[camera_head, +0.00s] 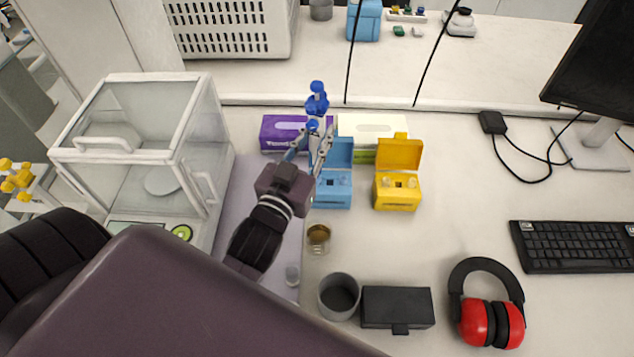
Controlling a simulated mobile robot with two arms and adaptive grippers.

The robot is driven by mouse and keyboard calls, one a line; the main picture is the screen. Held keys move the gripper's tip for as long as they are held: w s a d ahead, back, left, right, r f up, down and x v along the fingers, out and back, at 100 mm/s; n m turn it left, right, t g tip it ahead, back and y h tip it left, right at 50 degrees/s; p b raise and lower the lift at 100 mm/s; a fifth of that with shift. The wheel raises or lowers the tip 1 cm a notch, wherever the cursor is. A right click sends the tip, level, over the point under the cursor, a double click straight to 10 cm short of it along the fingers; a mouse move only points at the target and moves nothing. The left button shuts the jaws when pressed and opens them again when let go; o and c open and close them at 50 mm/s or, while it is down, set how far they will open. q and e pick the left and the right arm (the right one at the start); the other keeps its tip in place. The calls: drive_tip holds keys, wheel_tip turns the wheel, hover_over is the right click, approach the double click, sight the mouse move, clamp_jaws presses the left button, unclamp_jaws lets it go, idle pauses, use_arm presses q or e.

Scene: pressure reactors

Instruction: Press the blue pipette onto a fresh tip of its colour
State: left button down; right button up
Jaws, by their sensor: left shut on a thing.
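My left gripper (310,150) is shut on the blue pipette (317,98). The pipette's blue top sticks up beyond the fingers; its lower end is hidden behind the gripper. The blue tip box (333,190) stands with its lid open just right of my gripper, and the gripper partly covers its left side. Whether the pipette touches a tip cannot be seen. The yellow tip box (398,192) stands open to the right of the blue one. My right gripper is not in view.
A glass-walled balance (140,150) stands left of my arm. Purple (278,134) and white-green (372,127) boxes stand behind the tip boxes. A small jar (318,239), grey cup (339,296), black case (397,307) and red earmuffs (491,322) are nearer. A yellow pipette (16,177) is far left.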

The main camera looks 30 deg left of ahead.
sight(318, 110)
use_arm(q)
drive_tip(key=shift+f+b, duration=0.55)
drive_tip(key=shift+f, duration=0.45)
idle(0.5)
wheel_tip(318, 110, up, 9)
drive_tip(key=p, duration=0.8)
drive_tip(key=shift+f+p, duration=0.1)
drive_tip(key=shift+p, duration=0.3)
drive_tip(key=shift+f, duration=0.1)
